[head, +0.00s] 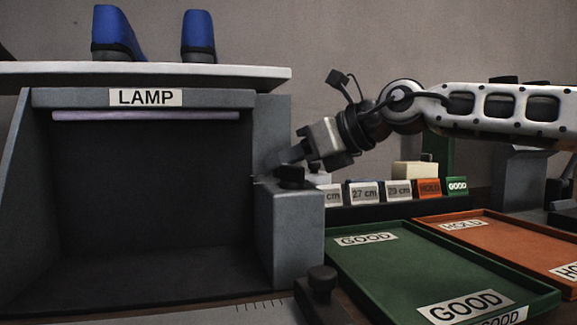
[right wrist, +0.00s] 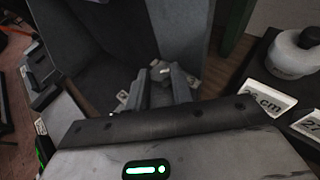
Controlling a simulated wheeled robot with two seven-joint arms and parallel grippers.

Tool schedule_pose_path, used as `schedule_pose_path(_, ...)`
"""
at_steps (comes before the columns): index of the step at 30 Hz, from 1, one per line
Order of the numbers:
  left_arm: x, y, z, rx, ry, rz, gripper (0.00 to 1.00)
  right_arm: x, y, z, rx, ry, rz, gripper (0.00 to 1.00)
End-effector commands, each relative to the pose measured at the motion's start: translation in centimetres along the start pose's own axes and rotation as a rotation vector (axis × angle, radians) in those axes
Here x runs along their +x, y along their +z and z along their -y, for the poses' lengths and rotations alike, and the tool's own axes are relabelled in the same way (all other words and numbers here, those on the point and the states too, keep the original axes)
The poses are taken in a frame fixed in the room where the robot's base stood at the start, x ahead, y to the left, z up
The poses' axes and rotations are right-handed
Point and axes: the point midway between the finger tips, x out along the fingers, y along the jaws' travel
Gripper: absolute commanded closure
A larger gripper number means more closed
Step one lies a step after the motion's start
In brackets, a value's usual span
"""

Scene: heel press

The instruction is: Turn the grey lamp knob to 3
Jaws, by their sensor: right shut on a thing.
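The lamp box (head: 140,190) stands open at the left with a LAMP label (head: 146,97) and a pale tube under its top edge. The dark grey lamp knob (head: 292,178) sits on top of the grey block at the box's right side. My right gripper (head: 280,163) reaches down from the right and is shut on the knob. In the right wrist view the fingers (right wrist: 167,88) close around the knob (right wrist: 158,73), which carries a small white mark. Small pale dial tags (right wrist: 122,96) show beside the fingers, but their numbers are unreadable. My left gripper is not in view.
A green GOOD tray (head: 400,258) and an orange HOLD tray (head: 500,237) lie at the right. A row of label blocks (head: 363,192) stands behind them. Two blue heeled pieces (head: 116,35) stand on the shelf (head: 40,72) above the box. A dark knob (head: 322,279) stands in front.

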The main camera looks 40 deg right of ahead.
Motion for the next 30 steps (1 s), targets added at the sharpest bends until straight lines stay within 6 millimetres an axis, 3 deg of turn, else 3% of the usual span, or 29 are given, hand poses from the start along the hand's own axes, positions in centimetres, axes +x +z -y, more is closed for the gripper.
schedule_pose_path(14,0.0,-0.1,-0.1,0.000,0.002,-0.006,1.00,0.0,0.0,0.0,0.005,-0.012,0.000,0.99)
schedule_pose_path(15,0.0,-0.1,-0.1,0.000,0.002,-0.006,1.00,0.0,0.0,0.0,0.005,-0.012,0.000,0.68)
schedule_pose_path(25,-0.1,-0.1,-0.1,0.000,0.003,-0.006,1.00,-0.2,0.1,0.0,0.005,-0.012,0.000,0.68)
schedule_pose_path(30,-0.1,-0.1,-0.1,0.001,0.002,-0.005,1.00,-1.8,0.2,0.0,0.004,-0.013,0.005,0.68)
